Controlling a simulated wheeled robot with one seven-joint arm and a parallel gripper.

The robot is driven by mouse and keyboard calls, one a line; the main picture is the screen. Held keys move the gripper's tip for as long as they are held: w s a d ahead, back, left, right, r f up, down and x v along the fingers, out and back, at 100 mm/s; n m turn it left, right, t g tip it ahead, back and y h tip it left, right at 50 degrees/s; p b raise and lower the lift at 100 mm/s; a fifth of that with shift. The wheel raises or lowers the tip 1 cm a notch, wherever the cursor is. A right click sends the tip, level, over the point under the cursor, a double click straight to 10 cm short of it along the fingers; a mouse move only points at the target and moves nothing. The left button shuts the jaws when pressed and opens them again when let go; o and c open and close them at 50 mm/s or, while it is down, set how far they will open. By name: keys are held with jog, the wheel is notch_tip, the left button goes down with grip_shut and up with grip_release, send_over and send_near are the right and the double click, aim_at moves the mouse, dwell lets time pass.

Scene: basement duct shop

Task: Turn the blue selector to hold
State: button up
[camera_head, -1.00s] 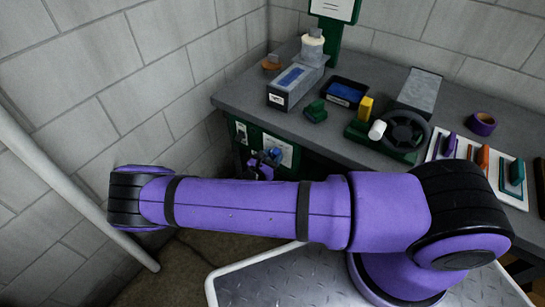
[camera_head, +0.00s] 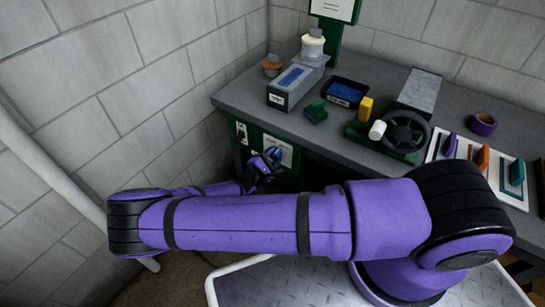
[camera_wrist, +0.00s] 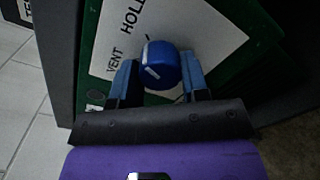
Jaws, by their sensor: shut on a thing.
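The blue selector (camera_wrist: 161,65) is a round knob with a white mark on its face, on a white plate (camera_wrist: 204,37) fixed to a green panel (camera_wrist: 254,62). The plate reads VENT, near the left finger, and HOLD above it. The white mark lies at the lower left of the knob's face, on the VENT side rather than toward HOLD. My gripper (camera_wrist: 160,80) is shut on the selector, one blue finger on each side. In the head view my gripper (camera_head: 268,162) is at the panel under the bench, mostly covering the selector.
The grey bench (camera_head: 240,97) overhangs the panel. On it are a grey-blue box (camera_head: 291,88), a black tray (camera_head: 347,92), a handwheel (camera_head: 405,132) and a purple tape roll (camera_head: 482,124). A block wall (camera_head: 150,70) stands close on the left.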

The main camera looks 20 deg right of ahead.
jog(key=shift+m, duration=1.2)
jog(key=o, duration=0.9)
jog(key=shift+a, duration=0.1)
jog(key=v, duration=1)
jog(key=shift+s+a, duration=0.2)
jog(key=shift+s, duration=0.1)
